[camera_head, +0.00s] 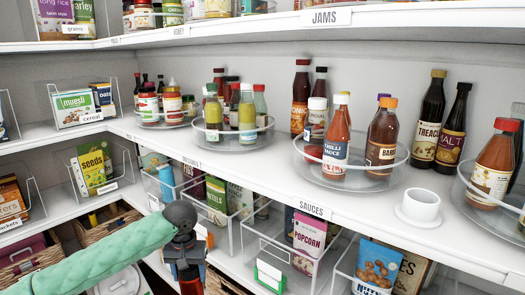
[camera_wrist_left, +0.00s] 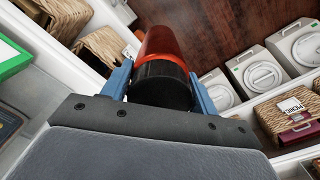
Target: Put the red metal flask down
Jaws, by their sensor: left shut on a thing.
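The red metal flask (camera_wrist_left: 162,45) is between the blue fingers of my left gripper (camera_wrist_left: 160,82) in the left wrist view. Its black cap faces the wrist camera and its red body points away. In the head view my left gripper (camera_head: 187,262) hangs below the front edge of the sauces shelf, at lower left of centre. A small red part of the flask (camera_head: 191,287) shows at the bottom edge of that view; the rest is hidden or cut off. The gripper is shut on the flask. My right gripper is not in view.
The white sauces shelf (camera_head: 345,205) holds bottles on clear round trays and a white cup (camera_head: 420,204). Its front middle stretch is bare. Clear bins (camera_head: 268,245) stand on the shelf below. The wrist view shows wicker baskets (camera_wrist_left: 285,118), white canisters (camera_wrist_left: 262,75) and dark wooden floor.

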